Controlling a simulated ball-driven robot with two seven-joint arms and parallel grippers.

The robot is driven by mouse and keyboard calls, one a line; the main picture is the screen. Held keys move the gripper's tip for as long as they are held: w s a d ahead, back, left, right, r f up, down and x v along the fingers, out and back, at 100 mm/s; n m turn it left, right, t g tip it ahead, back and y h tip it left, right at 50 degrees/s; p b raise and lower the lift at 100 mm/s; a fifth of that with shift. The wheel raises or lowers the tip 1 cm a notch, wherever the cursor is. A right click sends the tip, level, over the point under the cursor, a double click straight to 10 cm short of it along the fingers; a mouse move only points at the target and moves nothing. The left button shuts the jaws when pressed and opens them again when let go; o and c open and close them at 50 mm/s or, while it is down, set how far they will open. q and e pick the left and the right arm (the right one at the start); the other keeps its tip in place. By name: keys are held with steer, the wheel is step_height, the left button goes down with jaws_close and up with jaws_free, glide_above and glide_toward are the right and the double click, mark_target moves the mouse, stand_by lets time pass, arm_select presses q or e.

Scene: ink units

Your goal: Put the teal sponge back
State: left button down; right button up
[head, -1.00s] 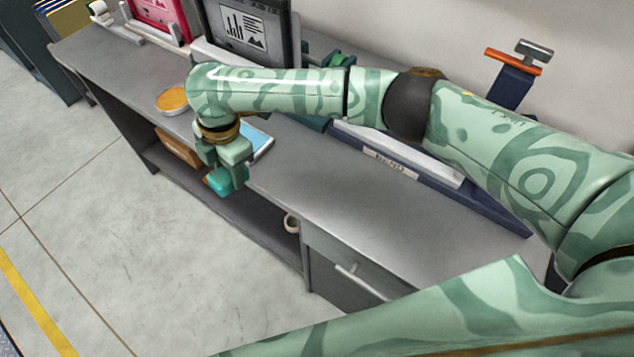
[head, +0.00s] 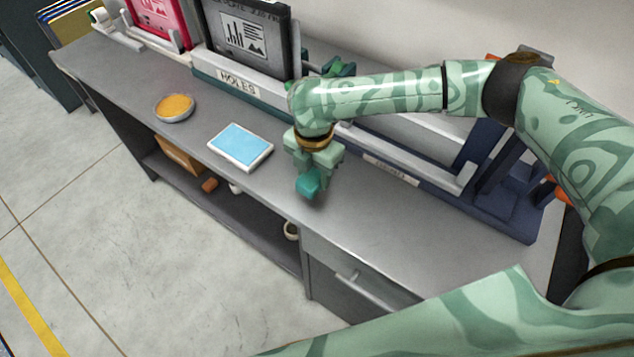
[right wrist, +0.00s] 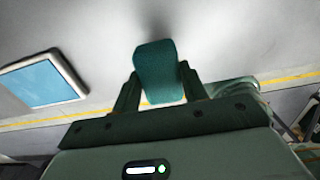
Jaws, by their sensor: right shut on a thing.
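The teal sponge (head: 309,184) is held between the fingers of my right gripper (head: 312,172), above the grey bench top near its front edge. In the right wrist view the sponge (right wrist: 157,72) sticks out past the two fingertips of the right gripper (right wrist: 158,90), which press on its sides. A white-framed tray with a light blue face (head: 240,147) lies on the bench to the left of the gripper, apart from the sponge. It also shows at the left of the right wrist view (right wrist: 43,80). My left gripper is not in view.
A round tin with an orange-yellow top (head: 174,107) stands farther left on the bench (head: 400,230). Racks with a pink and a dark plate (head: 245,38) line the back. A dark blue fixture (head: 490,200) stands at right. The shelf below holds several small things.

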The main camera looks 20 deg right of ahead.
mark_target(317, 183)
steer(key=f, duration=0.2)
steer(key=f+b, duration=0.1)
steer(key=f, duration=0.1)
steer(key=shift+s+d, duration=0.15)
steer(key=shift+d, duration=0.2)
steer(key=o, duration=0.9)
steer(key=shift+r, duration=0.15)
step_height(317, 183, up, 12)
steer(key=p, duration=0.3)
